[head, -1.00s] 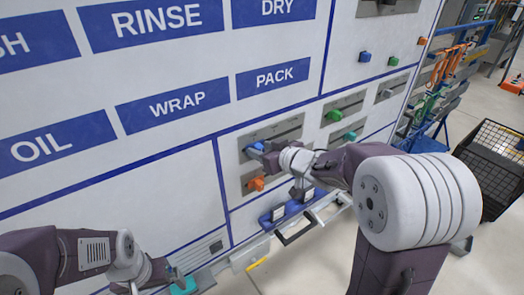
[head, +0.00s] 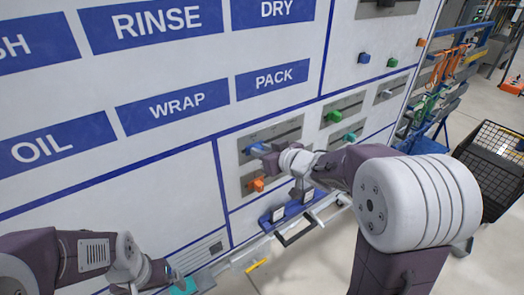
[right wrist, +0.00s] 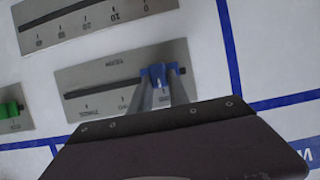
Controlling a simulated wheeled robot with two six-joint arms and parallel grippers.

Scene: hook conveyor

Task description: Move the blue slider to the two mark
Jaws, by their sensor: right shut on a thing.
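The blue slider (head: 255,149) sits near the left end of the slot in its grey scale plate (head: 290,126), on the white panel. In the right wrist view, which is upside down, the slider (right wrist: 158,76) is near the right end of the slot in the plate (right wrist: 105,75). My right gripper (right wrist: 160,88) is shut on the blue slider, one finger each side. The marks along the plate are small, and I cannot read which one the slider is at. My left gripper (head: 165,274) is low at the left, and its fingers are unclear.
An orange slider (head: 257,184) is just below, and green (head: 334,116) and teal (head: 349,137) sliders are to the right. A blue fixture with a metal rail (head: 292,212) is below the right gripper. A black wire basket (head: 490,170) stands at the far right.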

